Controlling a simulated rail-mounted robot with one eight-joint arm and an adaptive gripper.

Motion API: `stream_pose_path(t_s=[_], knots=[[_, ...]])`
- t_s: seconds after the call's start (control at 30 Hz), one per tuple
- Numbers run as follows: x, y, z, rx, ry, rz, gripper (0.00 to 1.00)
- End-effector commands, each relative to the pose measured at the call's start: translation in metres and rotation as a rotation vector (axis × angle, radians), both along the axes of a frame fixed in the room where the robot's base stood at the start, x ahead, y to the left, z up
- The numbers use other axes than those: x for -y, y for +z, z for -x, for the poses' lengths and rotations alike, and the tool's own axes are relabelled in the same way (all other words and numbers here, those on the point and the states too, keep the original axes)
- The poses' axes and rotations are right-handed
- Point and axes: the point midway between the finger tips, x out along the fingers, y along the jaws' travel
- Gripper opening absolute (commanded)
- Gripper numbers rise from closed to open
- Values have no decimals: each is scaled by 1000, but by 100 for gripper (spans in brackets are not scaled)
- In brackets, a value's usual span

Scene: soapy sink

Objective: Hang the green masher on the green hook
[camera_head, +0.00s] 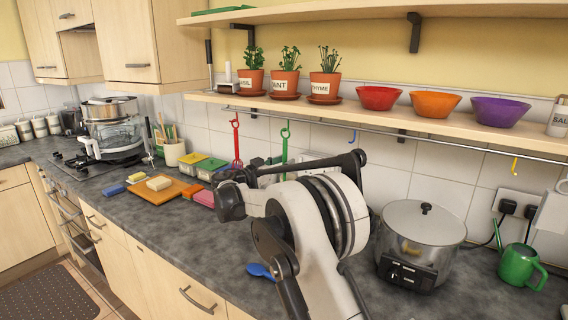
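A green long-handled utensil (285,141), which looks like the green masher, hangs upright from the rail below the shelf. Its looped top is at the rail, where the green hook is too small to make out apart from it. Its lower end is hidden behind my arm. My arm fills the middle of the view, in front of the rail. The dark end of my arm, with my gripper (231,196), is in front of and left of the green utensil. Its fingers cannot be made out, nor whether it holds anything.
A red utensil (236,140) hangs left of the green one. A blue hook (351,136) and a yellow hook (515,163) look empty. A pot (420,232), a green watering can (520,267), a cutting board (158,189) and a blue utensil (261,271) are on the counter.

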Motion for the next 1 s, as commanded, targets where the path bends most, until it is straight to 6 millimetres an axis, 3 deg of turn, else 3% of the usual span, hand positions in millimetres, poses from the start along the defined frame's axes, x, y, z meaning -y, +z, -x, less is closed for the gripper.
stream_pose_path(t_s=[0.37, 0.8, 1.0], knots=[[-8, -1, 6, 0, 2, 0, 34], [-65, -6, 63, 0, 3, 0, 34], [-82, -8, 79, 0, 2, 0, 34]])
